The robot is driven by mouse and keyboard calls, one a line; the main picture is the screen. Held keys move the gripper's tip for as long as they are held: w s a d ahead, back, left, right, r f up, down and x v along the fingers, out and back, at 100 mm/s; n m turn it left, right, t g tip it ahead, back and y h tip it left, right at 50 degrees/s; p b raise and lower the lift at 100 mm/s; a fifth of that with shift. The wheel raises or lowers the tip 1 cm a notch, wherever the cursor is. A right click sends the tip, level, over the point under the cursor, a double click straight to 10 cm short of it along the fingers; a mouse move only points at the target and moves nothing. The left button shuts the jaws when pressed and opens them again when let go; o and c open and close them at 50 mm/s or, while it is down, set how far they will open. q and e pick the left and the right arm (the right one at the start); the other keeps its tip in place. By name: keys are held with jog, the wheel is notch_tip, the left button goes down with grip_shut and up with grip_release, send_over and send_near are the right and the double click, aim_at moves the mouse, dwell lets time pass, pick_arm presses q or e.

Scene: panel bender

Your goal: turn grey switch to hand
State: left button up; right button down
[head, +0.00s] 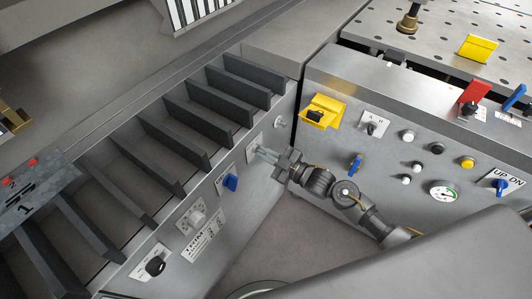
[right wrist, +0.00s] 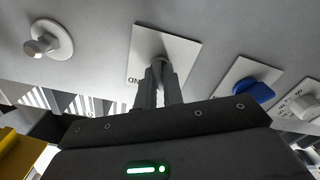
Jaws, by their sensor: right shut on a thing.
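The grey switch (right wrist: 159,63) sits on a white label plate (right wrist: 178,46) on the front of the left machine panel. In the head view the plate (head: 252,144) shows near the top right end of that panel. My right gripper (head: 263,151) reaches it from the right, its fingers against the plate. In the right wrist view the fingers (right wrist: 160,80) are shut on the switch, which they largely hide. Part of the plate's lettering shows beside the fingers; the switch's pointing direction is hard to tell. My left gripper is not in view.
A blue switch (head: 231,182) is beside the grey one, with a round grey knob (head: 280,122) on the other side. Dark slats (head: 180,130) line the machine's top. A yellow block (head: 323,111) and several buttons are on the right panel. A gap lies between the panels.

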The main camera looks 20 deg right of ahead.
jog(key=shift+r+m+p, duration=0.15)
jog(key=shift+m+p, duration=0.45)
jog(key=shift+m, duration=0.7)
jog(key=m+p, duration=0.3)
jog(key=m, duration=0.1)
jog(key=shift+m, duration=0.3)
pick_arm(q)
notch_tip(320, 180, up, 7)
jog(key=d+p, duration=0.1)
jog(key=p, duration=0.1)
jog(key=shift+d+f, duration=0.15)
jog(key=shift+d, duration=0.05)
pick_arm(e)
jog(key=shift+m, duration=2.2)
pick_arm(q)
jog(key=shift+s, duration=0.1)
pick_arm(e)
jog(key=c, duration=1.5)
grip_release()
